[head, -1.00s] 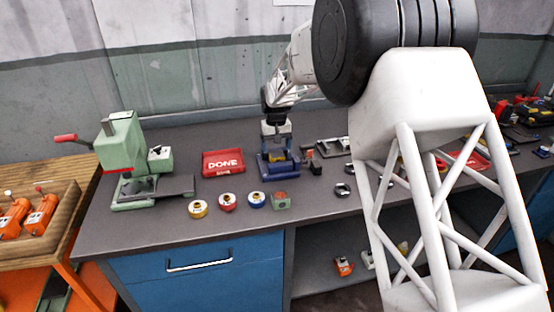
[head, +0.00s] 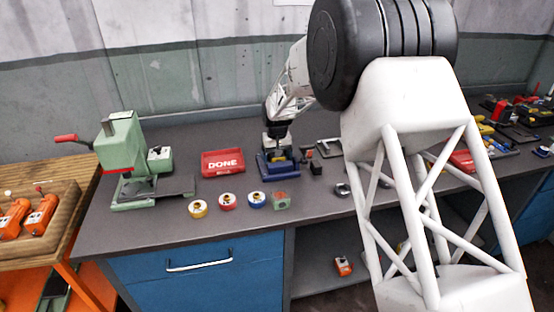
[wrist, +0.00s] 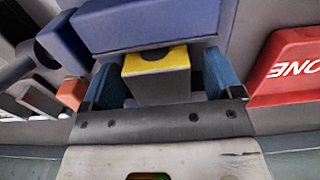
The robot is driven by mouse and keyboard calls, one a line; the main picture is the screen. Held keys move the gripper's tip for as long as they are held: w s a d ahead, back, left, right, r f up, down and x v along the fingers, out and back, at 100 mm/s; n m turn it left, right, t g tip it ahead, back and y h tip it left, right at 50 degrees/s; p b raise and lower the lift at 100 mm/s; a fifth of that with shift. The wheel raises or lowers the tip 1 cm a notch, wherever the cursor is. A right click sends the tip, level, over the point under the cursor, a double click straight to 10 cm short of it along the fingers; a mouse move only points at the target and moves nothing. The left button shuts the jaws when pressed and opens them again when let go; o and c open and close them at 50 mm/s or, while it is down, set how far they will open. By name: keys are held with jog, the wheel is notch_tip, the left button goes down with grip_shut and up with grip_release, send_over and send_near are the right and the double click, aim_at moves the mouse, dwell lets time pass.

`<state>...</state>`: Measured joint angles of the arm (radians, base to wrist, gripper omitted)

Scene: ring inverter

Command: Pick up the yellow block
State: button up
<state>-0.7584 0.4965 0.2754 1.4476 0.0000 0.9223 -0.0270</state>
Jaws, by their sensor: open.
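The yellow block (wrist: 156,62) shows in the wrist view with a yellow top, a dark rounded notch at its upper edge and grey sides. It sits beside a large blue fixture (wrist: 150,25). My gripper (wrist: 158,72) is open, with one blue finger on each side of the block; I cannot tell whether either touches it. In the head view my gripper (head: 278,146) is low over the blue fixture (head: 279,166), and the yellow block cannot be made out there.
A red DONE tray (head: 223,172) lies left of the fixture and shows in the wrist view (wrist: 290,68). A green press (head: 125,150) stands further left. Dark parts (head: 315,167) lie just right.

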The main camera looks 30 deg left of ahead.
jog(key=c, duration=1.3)
jog(key=shift+r, duration=0.15)
jog(key=shift+r, duration=0.75)
notch_tip(320, 180, up, 2)
jog(key=shift+r, duration=0.1)
jog(key=s+d, duration=0.3)
jog(key=s, duration=0.1)
jog(key=s+d, duration=0.4)
jog(key=s+d+r, duration=0.1)
jog(key=s+d, duration=0.2)
jog(key=shift+s+d, duration=0.4)
